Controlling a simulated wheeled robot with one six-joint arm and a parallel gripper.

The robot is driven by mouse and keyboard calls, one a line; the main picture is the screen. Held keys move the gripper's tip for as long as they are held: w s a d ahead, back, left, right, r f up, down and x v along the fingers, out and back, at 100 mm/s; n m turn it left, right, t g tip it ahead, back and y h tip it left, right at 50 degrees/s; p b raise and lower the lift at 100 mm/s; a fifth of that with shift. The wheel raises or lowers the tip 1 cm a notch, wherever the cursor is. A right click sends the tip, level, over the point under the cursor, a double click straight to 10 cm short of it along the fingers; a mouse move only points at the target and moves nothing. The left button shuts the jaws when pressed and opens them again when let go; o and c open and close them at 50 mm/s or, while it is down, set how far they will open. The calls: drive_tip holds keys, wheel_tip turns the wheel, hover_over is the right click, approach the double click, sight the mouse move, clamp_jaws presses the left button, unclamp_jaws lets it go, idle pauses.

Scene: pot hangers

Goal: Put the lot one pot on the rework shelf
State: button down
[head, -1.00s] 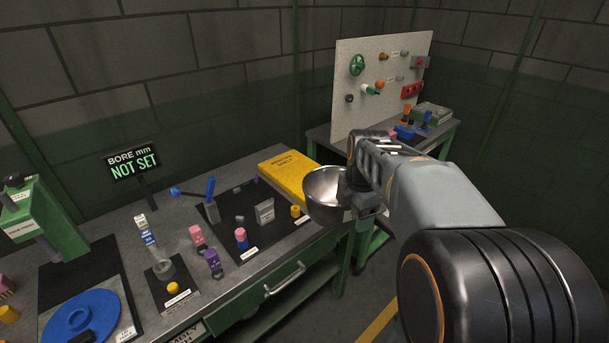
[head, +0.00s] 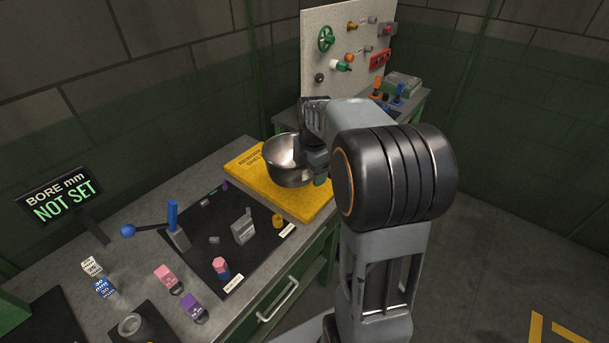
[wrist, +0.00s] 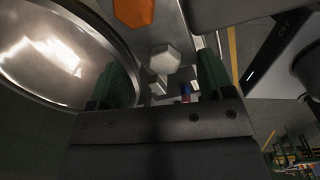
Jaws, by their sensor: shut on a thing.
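The pot (head: 285,163) is a shiny metal bowl. My gripper (head: 316,156) is shut on its right side, and the pot looks upright. In the head view the pot appears over the back part of the yellow rework shelf (head: 305,204), which lies on the bench; I cannot tell whether it touches it. In the wrist view the pot (wrist: 60,55) fills the left side, beside my gripper (wrist: 160,90). The exact grip point is hidden, and no lot mark on the pot is readable.
A black mat (head: 205,245) with small parts and a blue-handled lever (head: 174,225) lies left of the shelf. A pegboard (head: 345,60) rises behind. A "NOT SET" sign (head: 60,200) stands at left.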

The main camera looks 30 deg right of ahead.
sight(307, 177)
drive_tip(key=w+f, duration=0.2)
drive_tip(key=w+d+f, duration=0.1)
drive_tip(key=w+f, duration=0.1)
drive_tip(key=w+d+f+p, duration=0.1)
drive_tip(key=w+f, duration=0.1)
drive_tip(key=shift+w+d, duration=0.15)
drive_tip(key=shift+w, duration=0.05)
drive_tip(key=shift+w+d+f, duration=0.15)
drive_tip(key=shift+w+f, duration=0.1)
drive_tip(key=shift+f, duration=0.2)
drive_tip(key=shift+f+p, duration=0.3)
drive_tip(key=shift+f, duration=1.2)
unclamp_jaws()
drive_tip(key=shift+s, duration=0.1)
